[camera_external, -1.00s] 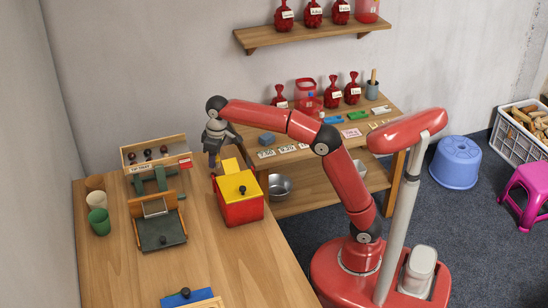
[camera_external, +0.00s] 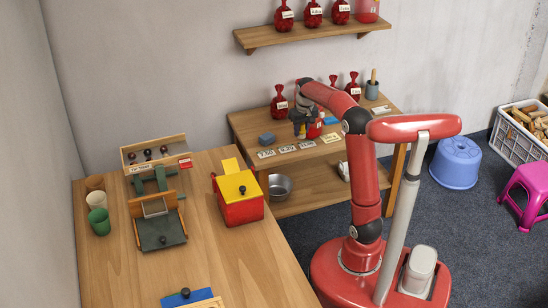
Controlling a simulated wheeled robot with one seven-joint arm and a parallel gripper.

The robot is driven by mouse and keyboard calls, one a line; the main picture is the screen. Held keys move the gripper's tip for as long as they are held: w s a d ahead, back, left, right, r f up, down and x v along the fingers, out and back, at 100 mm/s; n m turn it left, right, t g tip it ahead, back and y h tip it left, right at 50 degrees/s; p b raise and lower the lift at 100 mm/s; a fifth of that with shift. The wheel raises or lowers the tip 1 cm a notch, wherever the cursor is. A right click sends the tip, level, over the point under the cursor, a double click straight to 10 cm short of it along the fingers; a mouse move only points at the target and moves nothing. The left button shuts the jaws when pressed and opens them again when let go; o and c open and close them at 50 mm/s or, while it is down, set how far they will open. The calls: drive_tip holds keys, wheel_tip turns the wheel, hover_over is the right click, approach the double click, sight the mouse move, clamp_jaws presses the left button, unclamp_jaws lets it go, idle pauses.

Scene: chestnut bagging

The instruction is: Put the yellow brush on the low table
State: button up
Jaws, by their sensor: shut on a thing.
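My gripper (camera_external: 304,131) hangs over the left-middle part of the low wooden table (camera_external: 240,126), pointing down, behind the row of white cards. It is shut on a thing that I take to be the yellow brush. The brush itself is too small and hidden by the fingers to make out clearly. I cannot tell whether it touches the tabletop. A red object shows right behind the fingers.
Red bags (camera_external: 279,104) and a grey cup (camera_external: 372,90) stand along the back. A metal bowl (camera_external: 279,187) sits on the lower shelf. A red box (camera_external: 239,208) stands on the counter (camera_external: 240,262).

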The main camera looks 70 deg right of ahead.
drive_tip(key=w+d+r, duration=0.3)
drive_tip(key=d+r, duration=0.2)
drive_tip(key=d, duration=0.2)
drive_tip(key=b, duration=0.1)
hover_over(279, 135)
drive_tip(key=f, duration=0.9)
drive_tip(key=shift+s+a+f, duration=0.2)
drive_tip(key=shift+f, duration=0.1)
drive_tip(key=shift+f+b, duration=0.5)
drive_tip(key=shift+f, duration=1.7)
drive_tip(key=shift+f, duration=0.15)
drive_tip(key=o, duration=1)
drive_tip(key=shift+c, duration=0.2)
